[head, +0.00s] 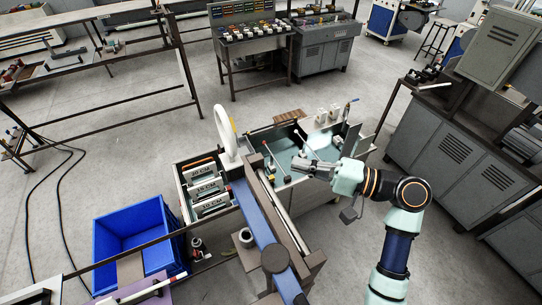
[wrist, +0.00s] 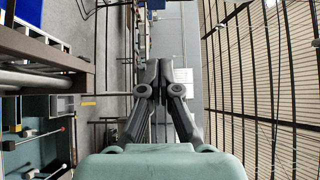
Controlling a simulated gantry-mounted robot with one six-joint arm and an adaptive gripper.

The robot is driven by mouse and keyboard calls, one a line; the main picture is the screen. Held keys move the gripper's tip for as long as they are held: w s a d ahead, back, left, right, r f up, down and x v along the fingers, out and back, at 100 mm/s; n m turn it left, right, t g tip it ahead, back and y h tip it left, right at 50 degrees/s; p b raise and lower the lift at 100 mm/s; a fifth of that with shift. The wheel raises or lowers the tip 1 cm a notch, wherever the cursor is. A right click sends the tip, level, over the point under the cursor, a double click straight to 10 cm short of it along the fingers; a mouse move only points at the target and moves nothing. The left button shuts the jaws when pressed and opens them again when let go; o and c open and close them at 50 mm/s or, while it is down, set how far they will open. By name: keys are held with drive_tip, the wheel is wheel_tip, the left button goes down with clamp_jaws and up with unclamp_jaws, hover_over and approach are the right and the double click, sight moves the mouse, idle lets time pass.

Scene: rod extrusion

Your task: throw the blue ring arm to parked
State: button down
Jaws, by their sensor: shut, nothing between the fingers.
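My gripper (head: 301,166) is at the end of my arm, above the teal-lined bench tray (head: 284,163), with its fingers pointing left. In the wrist view, the fingers (wrist: 163,72) are together with nothing between them. Thin lever rods (head: 302,138) with small knobs stand in the tray to the left of and behind my gripper. In the wrist view, similar rods (wrist: 42,134) show at the lower left, apart from the fingers. A blue ring on any one lever is too small to tell, so I cannot say which is the blue ring arm or its position.
A blue bin (head: 128,232) is at the lower left. Grey cabinets (head: 450,150) stand at the right. Small white items line the tray's back.

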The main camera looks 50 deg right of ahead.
drive_tip(key=w+a+p, duration=0.3)
drive_tip(key=w+a, duration=0.3)
drive_tip(key=w, duration=0.4)
drive_tip(key=shift+w+a, duration=0.1)
drive_tip(key=shift+a, duration=0.05)
